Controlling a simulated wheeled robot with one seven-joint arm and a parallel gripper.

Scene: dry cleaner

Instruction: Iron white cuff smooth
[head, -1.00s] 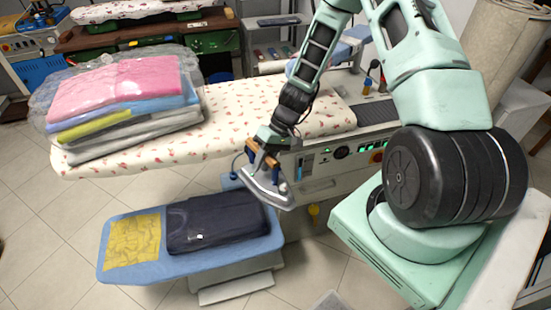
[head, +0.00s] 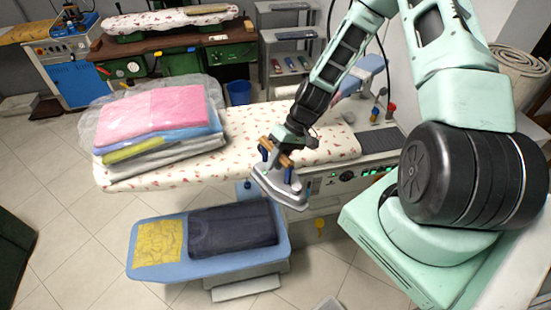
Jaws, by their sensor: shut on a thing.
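My gripper (head: 275,156) is shut on the brown handle of a grey iron (head: 280,190). The iron is held in the air, tilted, by the front edge of the floral ironing board (head: 240,155). A small blue padded board (head: 160,268) stands lower, in front and to the left of the iron. I cannot make out a white cuff in this view.
A plastic-wrapped stack of folded clothes (head: 158,120) covers the left part of the floral board. A control panel (head: 350,178) with knobs is right of the iron. A dark green object (head: 14,255) stands at the left edge. Tiled floor (head: 70,200) is free at left.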

